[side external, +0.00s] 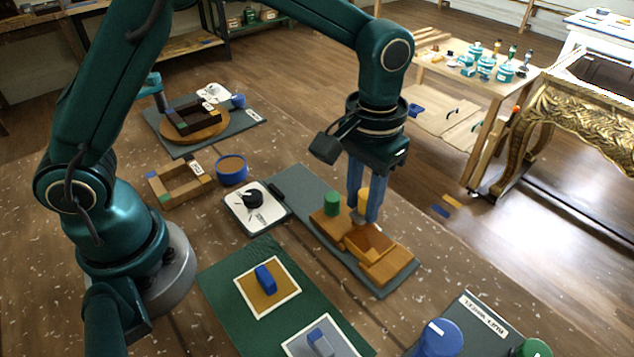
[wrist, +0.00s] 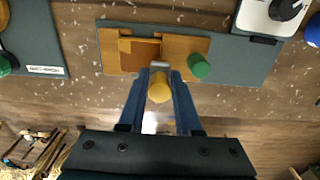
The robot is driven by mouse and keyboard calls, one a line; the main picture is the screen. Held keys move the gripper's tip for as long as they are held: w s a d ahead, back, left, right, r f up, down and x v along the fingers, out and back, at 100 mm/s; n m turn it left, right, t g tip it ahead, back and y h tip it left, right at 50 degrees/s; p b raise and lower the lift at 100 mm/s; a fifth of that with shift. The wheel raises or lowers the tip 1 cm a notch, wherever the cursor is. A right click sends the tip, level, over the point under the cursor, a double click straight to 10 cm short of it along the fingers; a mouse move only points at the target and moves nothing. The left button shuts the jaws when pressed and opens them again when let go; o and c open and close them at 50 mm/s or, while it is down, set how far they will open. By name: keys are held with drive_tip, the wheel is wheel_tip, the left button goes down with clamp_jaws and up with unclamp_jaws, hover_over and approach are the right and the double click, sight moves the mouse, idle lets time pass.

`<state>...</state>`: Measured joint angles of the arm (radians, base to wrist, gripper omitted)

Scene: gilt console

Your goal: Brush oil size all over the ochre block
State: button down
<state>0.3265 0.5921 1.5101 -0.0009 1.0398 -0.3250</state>
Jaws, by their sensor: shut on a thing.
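My gripper (side external: 361,215) points down over the grey board, its blue fingers shut on a brush with a yellow-ochre round handle (wrist: 160,88). A grey part at the brush's end (wrist: 158,65) is at the edge of an open brown tray (side external: 370,240); contact is unclear. The tray sits among orange-tan wooden pieces (side external: 388,268) on that board. On the green mat, an ochre square (side external: 255,298) with a white border has a blue piece (side external: 265,278) on it. I cannot tell which ochre item is the block, or see oil size on one.
A green cylinder (side external: 331,203) stands close left of my gripper on the grey board (side external: 300,182). A white dial unit (side external: 240,213) is farther left. A blue-rimmed bowl (side external: 231,170) and wooden frame (side external: 166,197) lie behind it. Blue and green knobs (side external: 440,338) are at front right.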

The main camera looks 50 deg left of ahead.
drive_tip(key=shift+s+a, duration=0.1)
drive_tip(key=shift+a, duration=0.15)
drive_tip(key=shift+s+d, duration=0.2)
drive_tip(key=shift+s, duration=0.2)
drive_tip(key=shift+d, duration=3.3)
drive_tip(key=shift+a, duration=3.45)
drive_tip(key=shift+d, duration=3.55)
drive_tip(key=shift+s, duration=0.5)
drive_tip(key=shift+a, duration=3.55)
wheel_tip(320, 180, up, 8)
